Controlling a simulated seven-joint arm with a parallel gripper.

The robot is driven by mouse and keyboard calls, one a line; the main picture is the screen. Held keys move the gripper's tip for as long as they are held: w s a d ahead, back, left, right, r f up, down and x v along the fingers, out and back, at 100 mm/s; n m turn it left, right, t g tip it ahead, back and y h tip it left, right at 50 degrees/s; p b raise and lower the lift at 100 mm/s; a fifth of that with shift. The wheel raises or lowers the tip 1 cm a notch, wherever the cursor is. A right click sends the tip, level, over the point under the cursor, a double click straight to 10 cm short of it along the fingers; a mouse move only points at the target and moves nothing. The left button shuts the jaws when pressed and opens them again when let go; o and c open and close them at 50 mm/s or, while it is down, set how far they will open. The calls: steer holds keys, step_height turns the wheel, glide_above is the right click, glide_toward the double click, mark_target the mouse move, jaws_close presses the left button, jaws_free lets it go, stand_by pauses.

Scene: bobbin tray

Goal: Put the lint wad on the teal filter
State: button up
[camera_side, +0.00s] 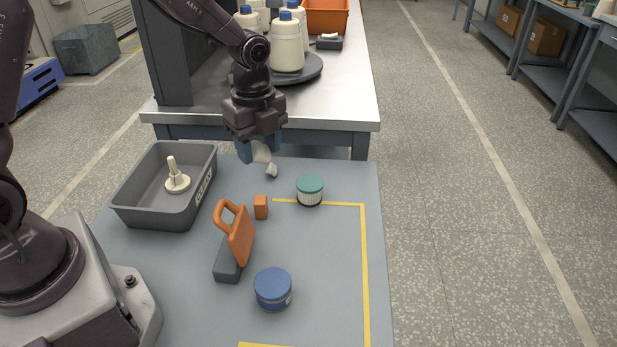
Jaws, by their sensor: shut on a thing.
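My gripper (260,152) is over the far part of the grey-blue table, pointing down, with its blue fingers shut on a pale lump, the lint wad (262,154). The fingers partly hide the wad. A second small pale piece (271,171) shows just below and right of it; I cannot tell whether it is joined to the wad or lies on the table. The teal filter (310,189) stands upright on the table, to the right of and nearer than my gripper. It has a teal top, a white ribbed side and a dark base. Nothing is on its top.
A grey tray (132,210) holding a cream bobbin (177,180) is at the left. An orange block (261,207), an orange-handled tool (240,240) on a dark base and a blue tin (273,289) stand nearer. Yellow tape (364,265) marks the right side, where the table is clear.

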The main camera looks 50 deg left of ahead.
mark_target(310, 182)
steer(key=w+f, duration=0.3)
steer(key=w, duration=0.3)
steer(key=shift+w, duration=0.3)
steer(key=w+f, duration=0.2)
steer(key=f, duration=0.1)
steer(key=w+f, duration=0.3)
steer(key=shift+w+a, duration=0.15)
steer(key=shift+a, duration=0.05)
steer(key=shift+w+f, duration=0.25)
steer(key=shift+f, duration=1.45)
steer(key=o, duration=0.9)
steer(key=shift+f, duration=0.15)
